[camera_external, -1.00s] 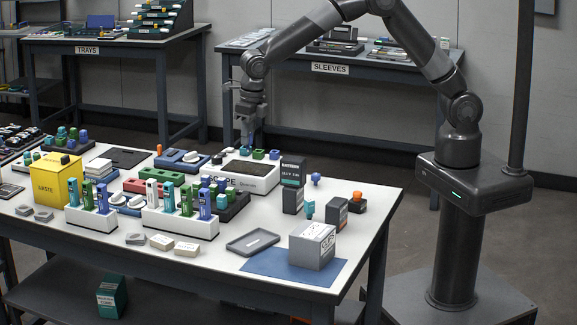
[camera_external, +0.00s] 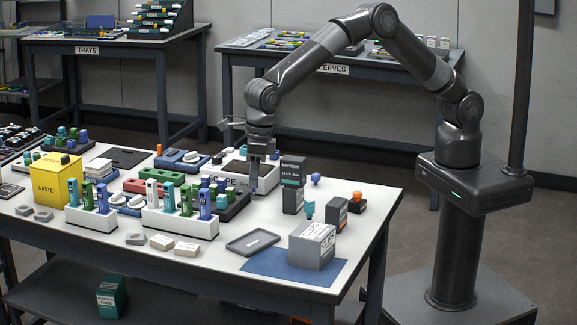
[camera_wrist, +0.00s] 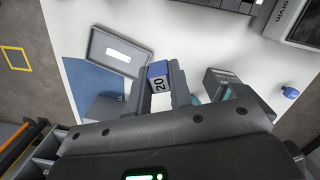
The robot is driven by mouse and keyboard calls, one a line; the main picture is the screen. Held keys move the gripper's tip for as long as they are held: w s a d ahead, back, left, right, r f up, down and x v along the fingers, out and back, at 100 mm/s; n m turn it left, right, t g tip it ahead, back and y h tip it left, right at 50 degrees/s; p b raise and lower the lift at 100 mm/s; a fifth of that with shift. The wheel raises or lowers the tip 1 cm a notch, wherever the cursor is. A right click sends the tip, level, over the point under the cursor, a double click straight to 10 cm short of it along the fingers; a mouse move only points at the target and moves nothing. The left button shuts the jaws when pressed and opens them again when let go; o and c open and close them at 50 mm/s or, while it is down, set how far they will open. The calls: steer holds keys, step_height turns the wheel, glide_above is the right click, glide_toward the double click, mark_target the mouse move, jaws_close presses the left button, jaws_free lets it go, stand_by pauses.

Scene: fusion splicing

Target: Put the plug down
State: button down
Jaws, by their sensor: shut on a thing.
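My gripper (camera_external: 254,186) is shut on the plug, fingers pointing down, over the white table in front of the SCOPE box. In the wrist view the plug (camera_wrist: 158,70) is a small blue block with a grey label reading "20", held between the two fingers of my gripper (camera_wrist: 162,90). The fingers hide most of it in the outside view. Bare white table lies around it in the wrist view, but I cannot tell whether its lower end touches the table.
A shallow grey tray (camera_external: 253,244) and a blue mat (camera_external: 262,263) with a grey CLIPS box (camera_external: 312,247) lie nearer the front. A dark battery box (camera_external: 292,201) stands close right of my gripper. White holders with upright blue and green pieces (camera_external: 181,225) stand at left.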

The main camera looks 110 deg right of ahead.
steer(key=a+f, duration=0.1)
steer(key=a, duration=0.1)
steer(key=w+a+f, duration=0.1)
steer(key=a+f, duration=0.1)
steer(key=w+a+f, duration=0.1)
steer(key=a, duration=0.2)
steer(key=shift+w+f, duration=0.25)
steer(key=shift+a+f, duration=0.1)
steer(key=shift+f, duration=1.95)
steer(key=shift+f, duration=0.15)
steer(key=c, duration=1.3)
jaws_free()
